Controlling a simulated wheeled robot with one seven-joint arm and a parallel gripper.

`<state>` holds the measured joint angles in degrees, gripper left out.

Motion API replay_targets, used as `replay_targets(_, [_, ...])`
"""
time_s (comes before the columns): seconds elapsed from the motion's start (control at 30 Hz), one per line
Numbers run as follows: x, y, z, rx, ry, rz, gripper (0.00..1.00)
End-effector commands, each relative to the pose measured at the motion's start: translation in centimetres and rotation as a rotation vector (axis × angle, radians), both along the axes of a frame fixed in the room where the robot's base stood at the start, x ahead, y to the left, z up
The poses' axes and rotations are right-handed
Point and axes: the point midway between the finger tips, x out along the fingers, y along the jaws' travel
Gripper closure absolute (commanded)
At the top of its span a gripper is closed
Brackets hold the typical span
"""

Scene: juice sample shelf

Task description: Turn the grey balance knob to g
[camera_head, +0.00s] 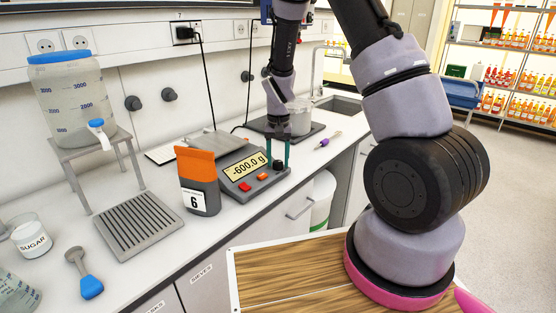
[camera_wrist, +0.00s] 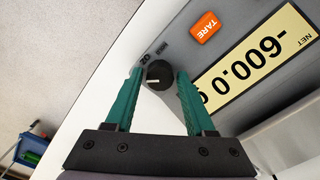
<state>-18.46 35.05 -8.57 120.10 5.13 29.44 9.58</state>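The balance (camera_head: 243,172) stands on the counter, and its yellow display (camera_head: 246,166) reads -600.0 g. Its knob (camera_wrist: 160,75), dark with a short pale pointer line, sits on the balance's corner; in the head view it (camera_head: 278,165) is partly hidden by my gripper. Small lettering is printed beside it in the wrist view, one mark looking like "oz". My gripper (camera_wrist: 160,80) points down at the knob, its green fingers on either side of it. The fingers are apart, with narrow gaps to the knob; I cannot tell if either touches.
An orange-topped grey packet marked 6 (camera_head: 198,182) stands left of the balance. A purple-tipped item (camera_head: 324,143) lies to the right. A pot (camera_head: 299,118) stands behind my gripper. A grey rack (camera_head: 138,224) lies at left.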

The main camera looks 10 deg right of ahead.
Motion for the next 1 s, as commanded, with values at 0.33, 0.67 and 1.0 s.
replay_targets(0.33, [0.0, 0.0, 0.5, 0.001, -0.001, -0.001, 0.46])
replay_targets(0.67, [0.1, 0.0, 6.4, 0.001, -0.006, 0.0, 0.46])
replay_targets(1.0, [0.0, -0.1, 10.6, 0.0, -0.001, 0.0, 0.46])
